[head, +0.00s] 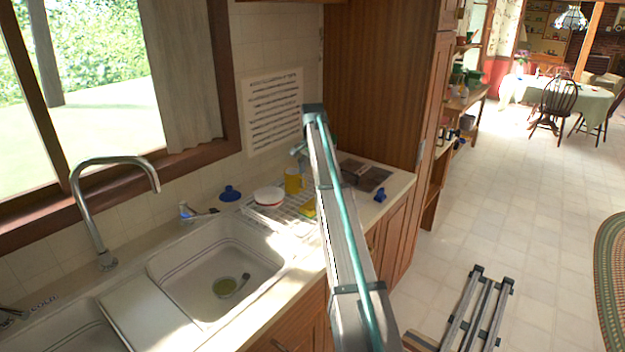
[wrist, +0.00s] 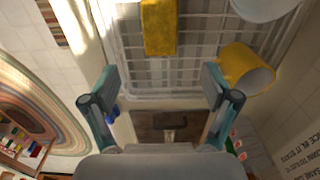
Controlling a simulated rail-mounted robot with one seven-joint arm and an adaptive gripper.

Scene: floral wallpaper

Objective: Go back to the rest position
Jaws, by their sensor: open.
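My gripper (wrist: 160,88) is open in the wrist view, its two teal fingers wide apart with nothing between them. It hangs over the near edge of the white wire dish rack (wrist: 190,78). A yellow sponge (wrist: 159,28) lies in the rack ahead of the fingers. A yellow mug (wrist: 247,70) is to the right of the right finger, and part of a white bowl (wrist: 262,6) shows at the top. In the head view my arm reaches over the counter. The fingers are mostly hidden there.
The sink (head: 215,265), with a green item in it, and the tall faucet (head: 110,205) are left of my arm. A blue object (head: 380,195) and a dark tray (head: 362,175) sit on the counter's right end. A tall wooden cabinet (head: 375,80) stands behind. Open floor lies right.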

